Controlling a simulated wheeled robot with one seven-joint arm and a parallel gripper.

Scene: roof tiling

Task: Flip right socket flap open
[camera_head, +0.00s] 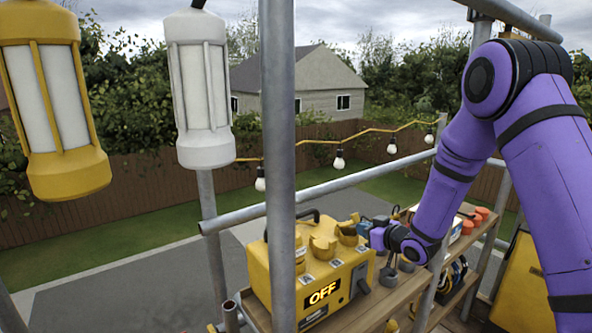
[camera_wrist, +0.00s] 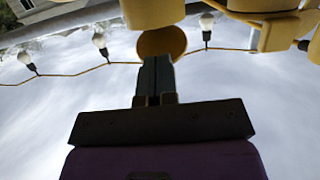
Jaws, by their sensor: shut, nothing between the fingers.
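A yellow power box (camera_head: 262,275) with an "OFF" display (camera_head: 322,293) stands on a wooden shelf. Several yellow round socket flaps show on its top, the right one (camera_head: 347,236) closest to my gripper. My gripper (camera_head: 364,229) is at the box's right end, beside that flap. In the wrist view my gripper (camera_wrist: 156,62) has its fingers together and empty, their tips over the lower part of a round yellow flap (camera_wrist: 162,41). I cannot tell whether they touch it. The flap's hinge and exact angle are not clear.
A grey scaffold pole (camera_head: 279,150) stands in front of the box. A yellow lantern (camera_head: 55,110) and a white lantern (camera_head: 198,90) hang at the left. String bulbs (camera_head: 339,160) hang behind. Orange-topped items (camera_head: 478,214) sit farther right on the shelf.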

